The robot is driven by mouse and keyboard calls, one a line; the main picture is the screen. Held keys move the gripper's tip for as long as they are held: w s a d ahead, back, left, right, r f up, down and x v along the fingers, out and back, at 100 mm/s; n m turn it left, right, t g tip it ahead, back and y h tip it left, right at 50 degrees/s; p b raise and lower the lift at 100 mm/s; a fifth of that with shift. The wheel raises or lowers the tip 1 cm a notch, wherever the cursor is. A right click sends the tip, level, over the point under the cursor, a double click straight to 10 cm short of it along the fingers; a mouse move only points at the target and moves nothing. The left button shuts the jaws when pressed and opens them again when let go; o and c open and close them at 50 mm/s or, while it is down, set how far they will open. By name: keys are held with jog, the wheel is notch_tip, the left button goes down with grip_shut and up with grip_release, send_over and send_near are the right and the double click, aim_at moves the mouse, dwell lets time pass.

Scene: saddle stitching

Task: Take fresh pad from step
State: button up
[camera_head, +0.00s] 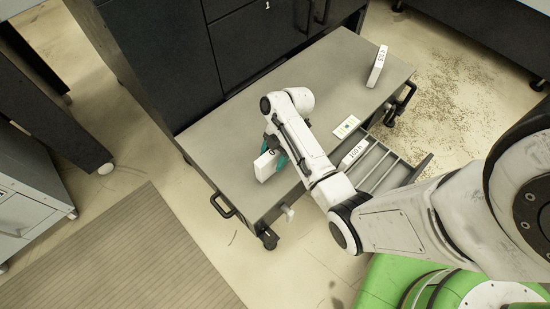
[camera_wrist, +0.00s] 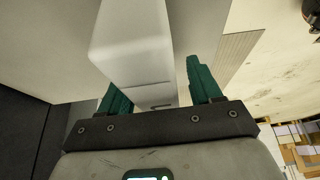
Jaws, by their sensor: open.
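A plain white block-shaped pad (camera_head: 266,166) stands near the left front end of the grey step top (camera_head: 225,135). My gripper (camera_head: 274,152), with teal fingers, is at this pad. In the wrist view, the white pad (camera_wrist: 130,45) lies between the two fingers of my gripper (camera_wrist: 160,88). The jaws are open. A narrow gap shows on the right finger's side; the left finger is partly hidden behind the pad, so contact there cannot be told.
Another white labelled block (camera_head: 377,66) stands at the step's far right end. A card (camera_head: 346,126) lies near the front edge. An open, divided drawer (camera_head: 377,165) holds a labelled white block (camera_head: 354,154). Dark cabinets (camera_head: 160,50) stand behind; a mat (camera_head: 120,255) lies at lower left.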

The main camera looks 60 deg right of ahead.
jog(key=shift+f, duration=0.25)
dwell(0.3)
jog(key=c, duration=1.1)
jog(key=shift+r, duration=0.1)
